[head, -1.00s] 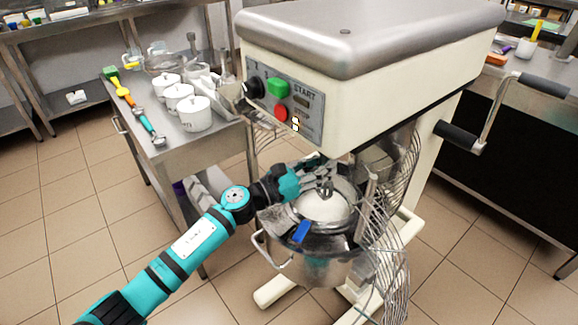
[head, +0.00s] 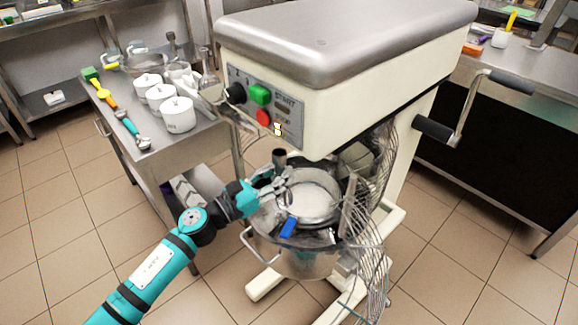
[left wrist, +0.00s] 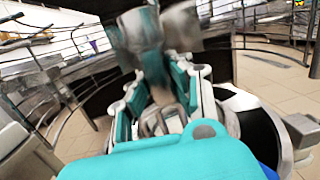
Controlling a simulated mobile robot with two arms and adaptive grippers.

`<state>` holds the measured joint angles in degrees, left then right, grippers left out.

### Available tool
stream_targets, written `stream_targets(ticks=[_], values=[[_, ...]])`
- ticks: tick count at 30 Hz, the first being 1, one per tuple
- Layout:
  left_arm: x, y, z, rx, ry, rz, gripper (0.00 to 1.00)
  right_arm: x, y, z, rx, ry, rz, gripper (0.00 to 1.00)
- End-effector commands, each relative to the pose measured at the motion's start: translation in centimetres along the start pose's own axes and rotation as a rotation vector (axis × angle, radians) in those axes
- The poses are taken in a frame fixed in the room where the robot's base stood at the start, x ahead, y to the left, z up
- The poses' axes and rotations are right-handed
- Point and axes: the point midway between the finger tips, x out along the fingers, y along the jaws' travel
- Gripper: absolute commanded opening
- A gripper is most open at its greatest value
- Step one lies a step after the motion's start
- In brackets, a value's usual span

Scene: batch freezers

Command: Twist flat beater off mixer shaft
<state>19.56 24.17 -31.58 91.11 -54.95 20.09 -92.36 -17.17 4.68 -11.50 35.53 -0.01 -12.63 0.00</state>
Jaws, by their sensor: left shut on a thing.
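My left gripper (head: 268,190) is shut on the flat beater, over the left rim of the mixer bowl (head: 292,262). The beater's dark collar (head: 280,157) stands up just above the fingers. The beater appears clear of the mixer head; its lower part is hard to make out. The mixer shaft is hidden below the mixer head (head: 330,100). In the left wrist view, my left gripper (left wrist: 160,110) is around a blurred grey piece (left wrist: 150,40), seemingly the beater. The bowl holds white contents (head: 312,200). My right gripper is not in view.
A wire guard (head: 375,215) stands open around the bowl's right side. A blue piece (head: 288,227) sits at the front rim. A steel table (head: 150,160) at left carries white canisters (head: 178,115) and scoops (head: 128,122).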

Motion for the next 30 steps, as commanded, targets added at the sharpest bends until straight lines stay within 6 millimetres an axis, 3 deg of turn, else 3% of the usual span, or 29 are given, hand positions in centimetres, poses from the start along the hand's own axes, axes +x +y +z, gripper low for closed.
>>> stream_targets(ticks=[17,30], values=[[-5.2,0.6,0.7,0.008,0.000,0.072,0.00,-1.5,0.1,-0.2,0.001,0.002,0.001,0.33],[-9.1,1.1,1.3,0.014,-0.001,0.109,0.00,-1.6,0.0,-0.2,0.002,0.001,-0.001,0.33]])
